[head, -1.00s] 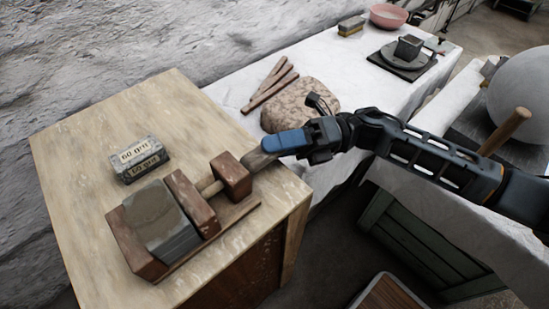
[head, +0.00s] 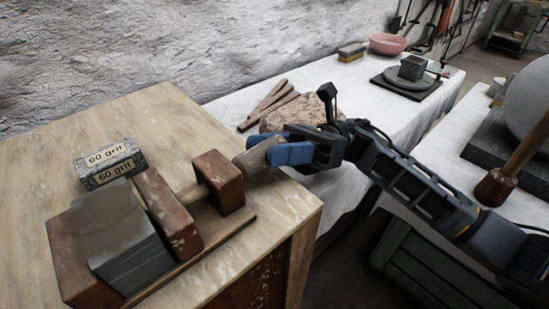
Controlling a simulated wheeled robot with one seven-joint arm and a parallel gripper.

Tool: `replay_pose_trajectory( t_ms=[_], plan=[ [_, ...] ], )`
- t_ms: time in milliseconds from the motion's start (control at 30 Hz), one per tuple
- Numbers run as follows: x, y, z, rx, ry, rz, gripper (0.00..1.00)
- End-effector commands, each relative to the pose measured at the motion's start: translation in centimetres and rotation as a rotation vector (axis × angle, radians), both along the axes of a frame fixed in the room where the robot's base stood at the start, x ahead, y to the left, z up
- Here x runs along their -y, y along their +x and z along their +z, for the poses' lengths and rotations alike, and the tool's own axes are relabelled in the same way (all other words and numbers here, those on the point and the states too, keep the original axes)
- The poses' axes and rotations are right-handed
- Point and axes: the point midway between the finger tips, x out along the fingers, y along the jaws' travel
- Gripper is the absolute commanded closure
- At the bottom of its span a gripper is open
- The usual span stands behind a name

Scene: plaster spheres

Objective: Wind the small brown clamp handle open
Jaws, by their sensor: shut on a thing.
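The brown wooden clamp (head: 170,213) sits on the pale wooden bench top (head: 60,150). It grips a grey block (head: 125,232) between its left and middle jaws. Its small brown handle (head: 257,153) sticks out to the right of the clamp's right end block (head: 218,182). My gripper (head: 272,151) has blue fingers and is shut on the handle, covering part of it.
Two stacked boxes marked 60 grit (head: 110,162) stand behind the clamp. To the right is a white-covered table (head: 350,78) with wooden sticks (head: 268,105), a mottled lump (head: 290,112) and a pink bowl (head: 388,43). A large pale sphere (head: 530,100) stands at far right.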

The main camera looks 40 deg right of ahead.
Motion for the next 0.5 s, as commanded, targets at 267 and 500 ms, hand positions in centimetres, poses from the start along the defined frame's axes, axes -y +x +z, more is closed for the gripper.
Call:
replay_pose_trajectory(
  t_ms=[267, 500],
  plan=[
    [-0.14, -0.07, -0.45, 0.105, -0.005, 0.006, 0.91],
    [-0.15, -0.09, -0.35, 0.133, -0.006, 0.008, 0.91]
  ],
)
